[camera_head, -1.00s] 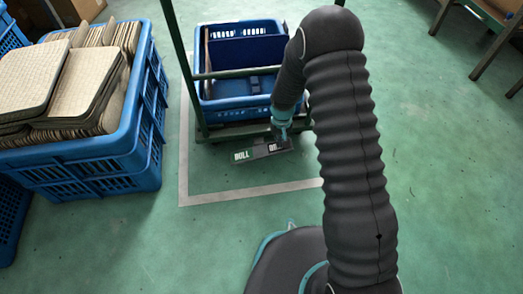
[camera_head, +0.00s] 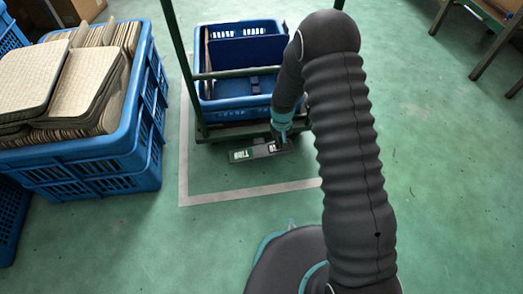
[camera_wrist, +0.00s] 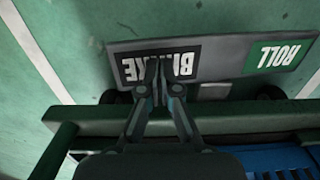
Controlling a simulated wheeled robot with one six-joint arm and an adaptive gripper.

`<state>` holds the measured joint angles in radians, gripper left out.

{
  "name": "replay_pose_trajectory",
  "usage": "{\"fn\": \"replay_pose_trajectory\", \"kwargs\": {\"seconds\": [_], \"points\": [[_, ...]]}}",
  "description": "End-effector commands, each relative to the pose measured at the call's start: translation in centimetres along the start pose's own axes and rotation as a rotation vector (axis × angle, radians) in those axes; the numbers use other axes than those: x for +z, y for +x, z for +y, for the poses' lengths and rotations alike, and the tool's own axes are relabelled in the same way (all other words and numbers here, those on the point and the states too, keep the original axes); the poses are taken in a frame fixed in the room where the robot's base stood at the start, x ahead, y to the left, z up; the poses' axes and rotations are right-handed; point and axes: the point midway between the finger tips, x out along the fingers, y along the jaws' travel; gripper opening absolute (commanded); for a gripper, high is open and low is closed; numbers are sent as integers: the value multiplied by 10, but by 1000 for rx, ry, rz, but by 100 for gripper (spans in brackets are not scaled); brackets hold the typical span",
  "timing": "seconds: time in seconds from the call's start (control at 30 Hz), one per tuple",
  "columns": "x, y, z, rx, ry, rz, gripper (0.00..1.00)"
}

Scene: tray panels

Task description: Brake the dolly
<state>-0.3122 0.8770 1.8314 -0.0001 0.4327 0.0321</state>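The green-framed dolly (camera_head: 193,85) stands on the floor with a blue crate in it. A grey rocker pedal (camera_head: 262,152) is at its near lower edge. In the wrist view the pedal (camera_wrist: 217,57) has a black BRAKE label (camera_wrist: 135,66) and a green ROLL label (camera_wrist: 276,55), both upside down. My gripper (camera_wrist: 158,66) has its fingertips together over the BRAKE label, covering its middle letters, with nothing seen between them. In the head view my gripper (camera_head: 280,141) is at the pedal's right end. Whether the tips touch the pedal is hard to tell.
The blue crate (camera_head: 236,104) rides on the dolly. A pale floor line (camera_head: 240,194) runs around the dolly. Blue crates with stacked mats (camera_head: 88,160) stand at the left, and a table leg (camera_head: 490,58) at the upper right. The floor between is clear.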

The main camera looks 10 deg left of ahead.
Motion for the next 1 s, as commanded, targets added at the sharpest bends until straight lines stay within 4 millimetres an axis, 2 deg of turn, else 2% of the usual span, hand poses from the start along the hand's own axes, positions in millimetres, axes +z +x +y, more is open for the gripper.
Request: {"fn": "replay_pose_trajectory", "kwargs": {"seconds": [1.0], "points": [[0,14,0,0,0,-2,0]]}}
